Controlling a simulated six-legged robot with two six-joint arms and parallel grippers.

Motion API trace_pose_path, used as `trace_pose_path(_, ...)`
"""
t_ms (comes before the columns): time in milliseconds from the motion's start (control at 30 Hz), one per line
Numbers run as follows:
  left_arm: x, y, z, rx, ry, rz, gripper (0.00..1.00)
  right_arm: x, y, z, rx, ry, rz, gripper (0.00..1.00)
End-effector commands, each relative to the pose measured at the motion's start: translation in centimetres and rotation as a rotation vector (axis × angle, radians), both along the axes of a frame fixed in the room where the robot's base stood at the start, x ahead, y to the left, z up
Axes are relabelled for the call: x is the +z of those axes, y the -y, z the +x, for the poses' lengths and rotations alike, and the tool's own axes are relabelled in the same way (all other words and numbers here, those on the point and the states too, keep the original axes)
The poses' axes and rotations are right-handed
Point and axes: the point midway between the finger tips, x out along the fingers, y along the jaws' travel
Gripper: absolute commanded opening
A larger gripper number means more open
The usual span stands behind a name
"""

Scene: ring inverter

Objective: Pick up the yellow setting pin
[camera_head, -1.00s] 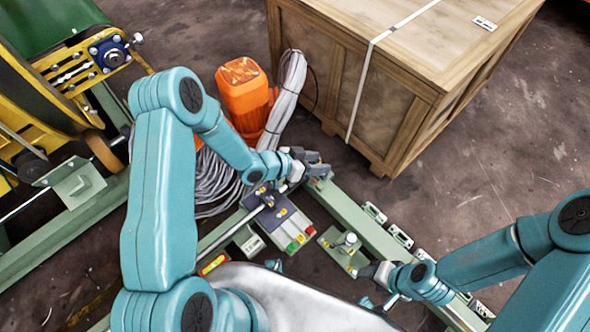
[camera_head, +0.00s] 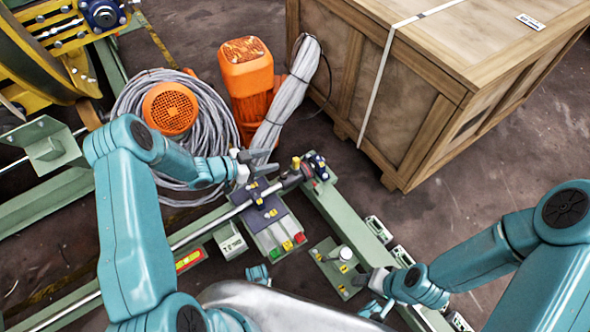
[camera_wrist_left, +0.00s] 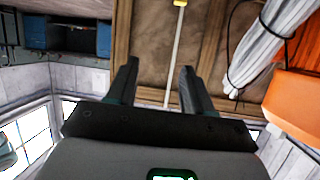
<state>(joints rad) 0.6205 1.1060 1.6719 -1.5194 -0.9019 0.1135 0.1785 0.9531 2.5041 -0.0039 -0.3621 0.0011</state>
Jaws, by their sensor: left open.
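A small upright yellow piece (camera_head: 296,162), which looks like the setting pin, stands at the dark end of a metal rod near the rail corner. My left gripper (camera_head: 262,163) is open and empty, just left of it and apart from it. In the left wrist view the two fingers (camera_wrist_left: 160,85) are spread with nothing between them. A small yellow bit (camera_wrist_left: 180,3) shows at that view's top edge; I cannot tell if it is the pin. My right gripper (camera_head: 368,290) is low, beside a green plate; its jaws are too small to read.
A wooden crate (camera_head: 410,110) stands at the back right. An orange motor (camera_head: 248,80) and a coiled grey cable (camera_head: 130,105) lie behind my left arm. A block with coloured buttons (camera_head: 280,240) and a green rail (camera_head: 345,215) are close by.

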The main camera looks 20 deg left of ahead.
Motion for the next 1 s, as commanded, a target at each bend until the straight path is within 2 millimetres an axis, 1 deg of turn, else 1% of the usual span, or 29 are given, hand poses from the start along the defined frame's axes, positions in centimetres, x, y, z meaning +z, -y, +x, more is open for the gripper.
trace_pose_path(33,-1.6,-0.6,-0.1,0.012,-0.003,0.001,0.51,-1.3,0.0,0.0,0.0,0.0,0.0,0.55)
trace_pose_path(200,-4.3,-2.0,-0.9,0.04,-0.02,-0.003,0.51,-3.1,0.0,0.0,0.0,0.0,0.0,0.55)
trace_pose_path(300,-5.4,-2.6,-1.2,0.053,-0.028,-0.005,0.51,-3.8,0.0,0.0,0.0,0.0,0.0,0.55)
trace_pose_path(433,-6.2,-2.8,-1.2,0.063,-0.033,-0.006,0.51,-4.4,0.0,0.0,-0.001,0.001,0.0,0.55)
trace_pose_path(567,-7.1,-1.5,0.2,0.062,-0.032,-0.006,0.51,-5.0,0.1,0.1,-0.005,0.002,-0.001,0.55)
trace_pose_path(800,-9.3,2.1,4.1,0.063,-0.031,-0.005,0.51,-6.6,0.5,0.5,-0.019,0.008,-0.004,0.55)
trace_pose_path(900,-9.9,3.1,5.4,0.066,-0.033,-0.006,0.51,-7.0,0.6,0.6,-0.024,0.011,-0.004,0.55)
trace_pose_path(1000,-10.1,3.7,6.1,0.067,-0.032,-0.005,0.51,-7.2,0.7,0.7,-0.027,0.012,-0.005,0.55)
